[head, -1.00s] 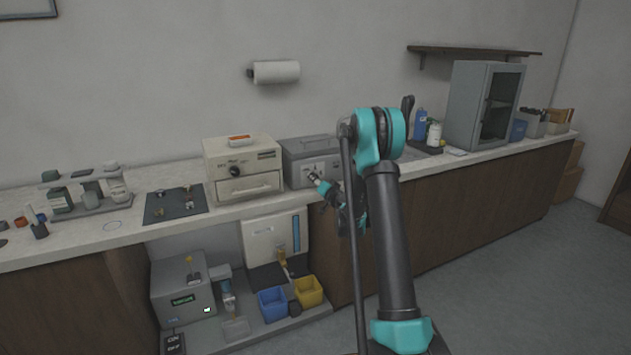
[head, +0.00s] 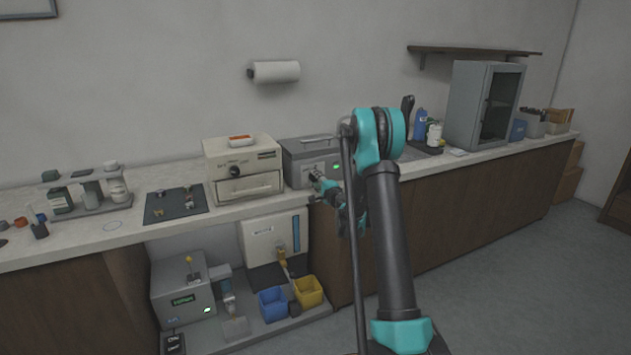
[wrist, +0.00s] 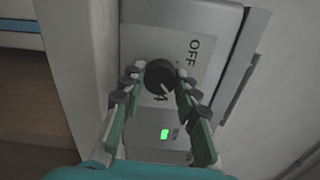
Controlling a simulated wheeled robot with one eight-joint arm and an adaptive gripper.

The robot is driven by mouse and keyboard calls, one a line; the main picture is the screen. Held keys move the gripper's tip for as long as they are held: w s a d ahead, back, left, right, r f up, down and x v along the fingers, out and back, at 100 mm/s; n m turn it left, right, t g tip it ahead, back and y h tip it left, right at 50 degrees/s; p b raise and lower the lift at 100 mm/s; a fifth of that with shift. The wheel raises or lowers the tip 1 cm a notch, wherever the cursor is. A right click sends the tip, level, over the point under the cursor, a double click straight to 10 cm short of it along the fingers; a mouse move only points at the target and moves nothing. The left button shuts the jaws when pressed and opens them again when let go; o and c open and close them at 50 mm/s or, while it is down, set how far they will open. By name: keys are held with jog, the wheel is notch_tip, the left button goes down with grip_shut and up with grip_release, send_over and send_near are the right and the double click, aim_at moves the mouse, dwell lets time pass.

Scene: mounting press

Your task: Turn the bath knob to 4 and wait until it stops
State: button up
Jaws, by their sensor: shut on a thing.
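The bath is a grey box (head: 309,149) with a handle on top, on the counter in the head view. Its front panel (wrist: 152,38) fills the wrist view, with an "OFF" label at the upper right. The round black bath knob (wrist: 160,73) sits on this panel, with a light mark near its lower edge; I cannot clearly read its setting. My gripper (wrist: 159,79) is shut on the knob, one finger on each side. A lit green lamp (wrist: 165,134) shows on the panel below it. In the head view my gripper (head: 317,179) is at the bath's front and hides the knob.
A cream oven-like box (head: 240,160) stands directly left of the bath. A dark mat (head: 175,205) with small parts lies further left. A grey cabinet (head: 473,105) stands on the right part of the counter. Machines and bins (head: 272,304) fill the lower shelf.

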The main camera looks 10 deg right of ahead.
jog(key=m, duration=0.5)
jog(key=shift+m, duration=0.3)
dwell(0.5)
jog(key=o, duration=1.2)
jog(key=shift+c, duration=0.2)
jog(key=shift+s, duration=0.1)
jog(key=v, duration=1.2)
